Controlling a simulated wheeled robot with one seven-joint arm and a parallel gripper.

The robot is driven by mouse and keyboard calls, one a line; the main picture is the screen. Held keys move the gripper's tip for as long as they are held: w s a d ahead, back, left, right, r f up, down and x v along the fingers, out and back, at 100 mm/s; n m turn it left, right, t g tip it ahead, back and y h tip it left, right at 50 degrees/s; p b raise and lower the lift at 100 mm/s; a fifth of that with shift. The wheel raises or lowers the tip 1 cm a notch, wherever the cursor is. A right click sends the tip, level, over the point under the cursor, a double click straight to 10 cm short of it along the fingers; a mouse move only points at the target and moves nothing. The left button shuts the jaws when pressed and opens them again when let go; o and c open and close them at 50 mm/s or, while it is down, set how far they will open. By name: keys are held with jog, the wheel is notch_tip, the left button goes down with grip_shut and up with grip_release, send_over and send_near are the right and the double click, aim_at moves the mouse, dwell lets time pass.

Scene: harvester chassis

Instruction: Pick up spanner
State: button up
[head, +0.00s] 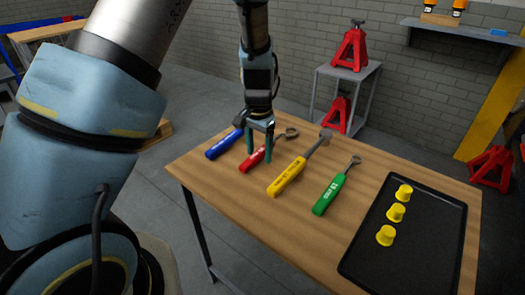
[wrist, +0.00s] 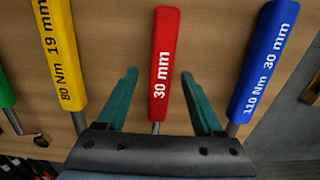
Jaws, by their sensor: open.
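Several spanners with coloured handles lie in a row on the wooden table. The red spanner (head: 254,159) is marked 30 mm; its handle also shows upright in the middle of the wrist view (wrist: 164,65). My gripper (head: 260,155) is over the red spanner. In the wrist view my gripper (wrist: 160,80) is open, with one teal finger on each side of the red handle and gaps between. The blue spanner (head: 222,146) is to the left, and the yellow spanner (head: 288,177) and green spanner (head: 330,193) are to the right. The red spanner's shaft is partly hidden by my gripper.
A black tray (head: 358,265) with yellow caps (head: 396,212) lies at the right of the table (head: 225,190). The blue handle (wrist: 265,60) and yellow handle (wrist: 60,50) flank the fingers in the wrist view. A grey stand (head: 347,75) with red jacks is behind the table.

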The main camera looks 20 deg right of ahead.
grip_shut()
dwell(0.5)
dwell(0.9)
